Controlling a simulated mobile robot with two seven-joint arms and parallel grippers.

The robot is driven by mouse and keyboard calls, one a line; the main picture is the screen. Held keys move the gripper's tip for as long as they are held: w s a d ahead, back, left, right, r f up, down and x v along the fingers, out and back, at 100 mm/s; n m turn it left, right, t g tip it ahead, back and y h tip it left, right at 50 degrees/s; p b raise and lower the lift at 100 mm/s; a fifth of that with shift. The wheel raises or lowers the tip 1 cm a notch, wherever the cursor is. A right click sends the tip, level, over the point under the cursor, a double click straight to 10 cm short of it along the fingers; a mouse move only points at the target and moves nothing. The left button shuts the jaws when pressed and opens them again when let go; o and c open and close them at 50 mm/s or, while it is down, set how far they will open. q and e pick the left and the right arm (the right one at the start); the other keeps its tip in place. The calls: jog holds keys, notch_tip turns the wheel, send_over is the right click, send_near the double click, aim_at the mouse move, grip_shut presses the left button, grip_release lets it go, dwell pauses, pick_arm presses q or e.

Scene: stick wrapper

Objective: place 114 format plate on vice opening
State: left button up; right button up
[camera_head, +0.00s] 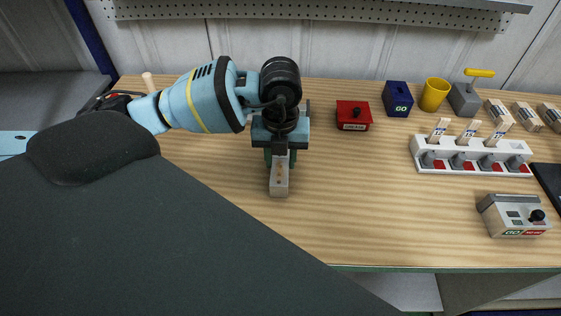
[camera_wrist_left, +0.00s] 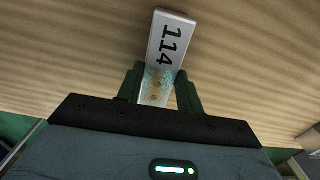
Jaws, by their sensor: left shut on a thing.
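My left gripper (camera_head: 280,155) is shut on the 114 format plate (camera_head: 279,186), a narrow pale plate that sticks out from the fingers toward the front of the table. In the left wrist view the plate (camera_wrist_left: 168,45) shows a black "114", and the dark green fingers (camera_wrist_left: 160,88) press on both its sides near its lower end. The plate is over bare wood; I cannot tell its height. A grey block with a yellow handle (camera_head: 464,98) at the back right may be the vice; its opening is not clear. My right gripper is out of view.
A red box (camera_head: 353,115), a blue "GO" box (camera_head: 397,98) and a yellow cup (camera_head: 434,94) stand along the back. A white rack (camera_head: 470,156) with several numbered pieces and a grey control box (camera_head: 514,215) are at right. The middle table (camera_head: 350,200) is clear.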

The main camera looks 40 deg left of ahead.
aim_at(281, 162)
pick_arm(q)
grip_shut()
jog(key=shift+r, duration=0.55)
notch_tip(281, 162, up, 2)
jog(key=shift+r, duration=0.2)
jog(key=s+d+r, duration=0.1)
jog(key=s+d, duration=0.9)
jog(key=d, duration=0.2)
jog(key=shift+d+r, duration=0.3)
jog(key=shift+w, duration=0.1)
